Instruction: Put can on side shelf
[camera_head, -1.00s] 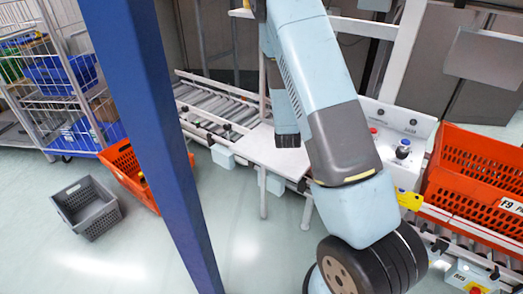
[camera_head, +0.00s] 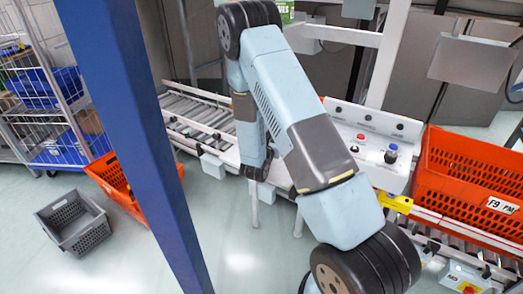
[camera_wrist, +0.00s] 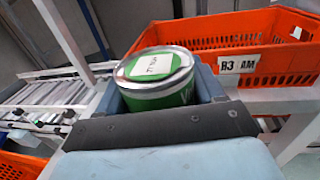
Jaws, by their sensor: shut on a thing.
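The can (camera_wrist: 160,92) is green, with a silver rim and a green and white label on its lid. In the wrist view it sits between the light blue fingers of my gripper (camera_wrist: 162,88), which is shut on it. The can's lower part is hidden by the gripper's dark front edge. In the head view my gripper cannot be made out clearly. A green item with white lettering (camera_head: 286,11) shows at the top edge there; I cannot tell if it is the same can. I cannot tell for sure which surface is the side shelf.
Another orange tote (camera_head: 468,178) is at the right. A control panel (camera_head: 365,145) stands beside my arm. A roller conveyor (camera_head: 195,115), grey crate (camera_head: 72,222) and blue post (camera_head: 130,130) are at the left.

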